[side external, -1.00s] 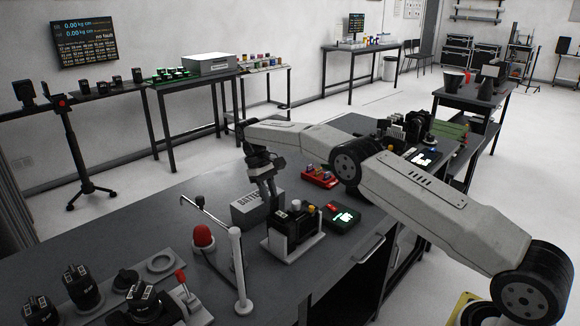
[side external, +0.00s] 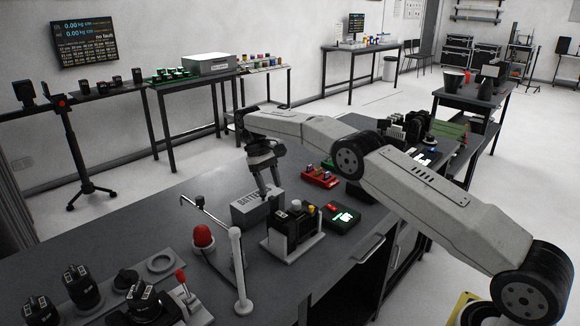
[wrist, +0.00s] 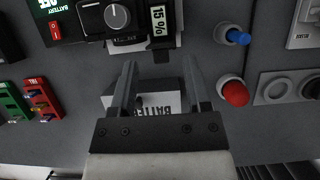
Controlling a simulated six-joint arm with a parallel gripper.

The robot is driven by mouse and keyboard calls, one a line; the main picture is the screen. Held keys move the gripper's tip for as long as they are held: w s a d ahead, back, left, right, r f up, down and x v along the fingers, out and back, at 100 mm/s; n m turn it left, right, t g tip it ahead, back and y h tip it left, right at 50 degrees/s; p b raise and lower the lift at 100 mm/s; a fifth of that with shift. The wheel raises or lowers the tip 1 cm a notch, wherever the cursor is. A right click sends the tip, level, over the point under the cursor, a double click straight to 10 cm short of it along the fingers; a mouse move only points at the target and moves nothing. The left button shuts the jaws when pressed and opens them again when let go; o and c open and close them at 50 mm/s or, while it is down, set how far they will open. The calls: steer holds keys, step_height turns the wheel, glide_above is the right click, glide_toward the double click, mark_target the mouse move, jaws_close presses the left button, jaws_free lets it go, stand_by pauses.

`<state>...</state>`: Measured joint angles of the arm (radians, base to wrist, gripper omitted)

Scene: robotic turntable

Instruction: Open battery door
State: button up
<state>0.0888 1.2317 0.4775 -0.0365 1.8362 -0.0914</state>
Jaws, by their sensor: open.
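The grey box lettered BATTERY (side external: 246,211) sits on the dark bench in the side view. In the wrist view its pale lettered face (wrist: 172,104) shows between my fingers, with a small dark spot on it. My gripper (side external: 268,192) points down at the box, its fingertips at or just above its top edge. In the wrist view my gripper (wrist: 160,72) has its two fingers spread apart with nothing clamped between them. I cannot tell whether the fingers touch the box. The wrist body hides part of the box, and I cannot make out a separate door.
A black device on a pale stand (side external: 291,232) stands close on the right of the box. A green-lit module (side external: 344,217) and a red tray (side external: 320,177) lie beyond. A red dome (side external: 203,236) and a white post (side external: 238,272) stand nearby in front.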

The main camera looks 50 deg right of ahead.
steer(key=s+a+r, duration=0.1)
steer(key=s+r, duration=0.8)
steer(key=s, duration=0.5)
steer(key=shift+r, duration=0.35)
stand_by(0.7)
steer(key=shift+a, duration=0.1)
steer(key=t, duration=0.5)
glide_above(271, 197)
step_height(271, 197, down, 5)
steer(key=shift+r, duration=0.1)
steer(key=shift+f, duration=0.2)
steer(key=shift+f, duration=3.7)
jaws_close()
